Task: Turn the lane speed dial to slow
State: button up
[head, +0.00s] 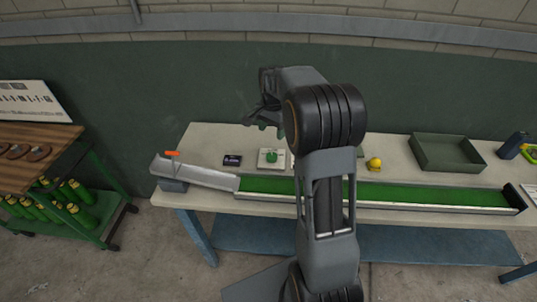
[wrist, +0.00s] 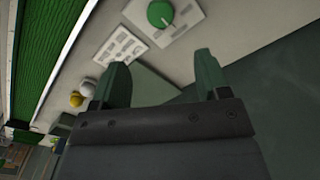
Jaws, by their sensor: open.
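The lane speed dial is a round green knob (head: 271,155) on a pale square plate on the bench. In the wrist view the same green knob (wrist: 160,14) shows at the top, with a light pointer line and marks on its plate (wrist: 184,22). My gripper (wrist: 156,75) is open and empty, its two green-grey fingers apart, with the knob beyond the fingertips and not touched. In the head view my gripper (head: 262,118) is above the bench near the dial, partly hidden by my arm. The setting words on the plate are too small to read.
A small dark display (head: 232,160) stands left of the dial. A green turf lane (head: 410,194) runs along the bench front, with a ramp (head: 200,174) at its left. A yellow ball (head: 375,164) and a green tray (head: 447,170) are to the right. A printed card (wrist: 118,47) lies beside the dial.

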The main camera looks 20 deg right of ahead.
aim_at(271, 155)
notch_tip(271, 155, down, 12)
jog(key=shift+f+p, duration=0.2)
jog(key=shift+p, duration=0.2)
jog(key=shift+w+a, duration=0.1)
jog(key=c, duration=0.9)
jog(key=shift+n, duration=0.4)
jog(key=n+b, duration=0.1)
jog(key=n, duration=0.2)
jog(key=shift+n, duration=0.3)
jog(key=shift+r+n+b, duration=0.15)
jog(key=shift+n+b, duration=0.4)
jog(key=shift+n, duration=1.75)
